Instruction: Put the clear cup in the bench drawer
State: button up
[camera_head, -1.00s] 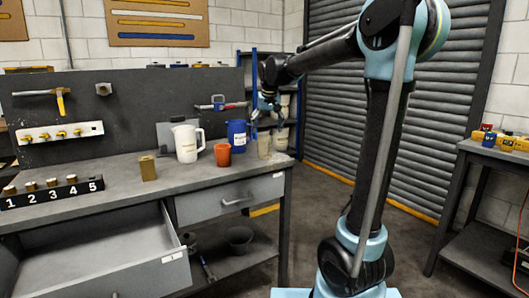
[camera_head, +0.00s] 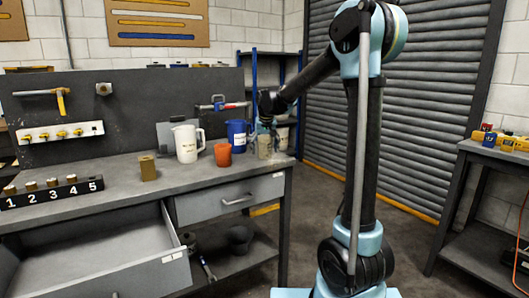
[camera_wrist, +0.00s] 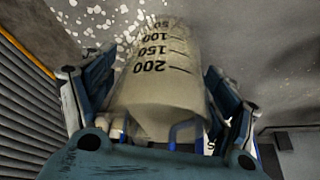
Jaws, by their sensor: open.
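The clear cup (camera_head: 264,147) stands on the bench top near its right end, beside the orange cup. In the wrist view the clear cup (camera_wrist: 160,75) shows graduation marks 50 to 200 and sits between my fingers. My gripper (camera_head: 268,122) is at the clear cup from above; in the wrist view my gripper (camera_wrist: 160,110) is open with a finger on each side of the cup. Whether the fingers touch it I cannot tell. The bench drawer (camera_head: 100,262) at the left is pulled open and its visible inside is empty. A second drawer (camera_head: 232,199) at the right is shut.
An orange cup (camera_head: 223,155), a blue container (camera_head: 237,133) and a white pitcher (camera_head: 187,143) stand close left of the clear cup. A brass block (camera_head: 147,168) and a numbered rack (camera_head: 52,192) are farther left. The bench front between is clear.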

jog(key=shift+f, duration=0.15)
jog(key=c, duration=1.3)
notch_tip(320, 180, up, 10)
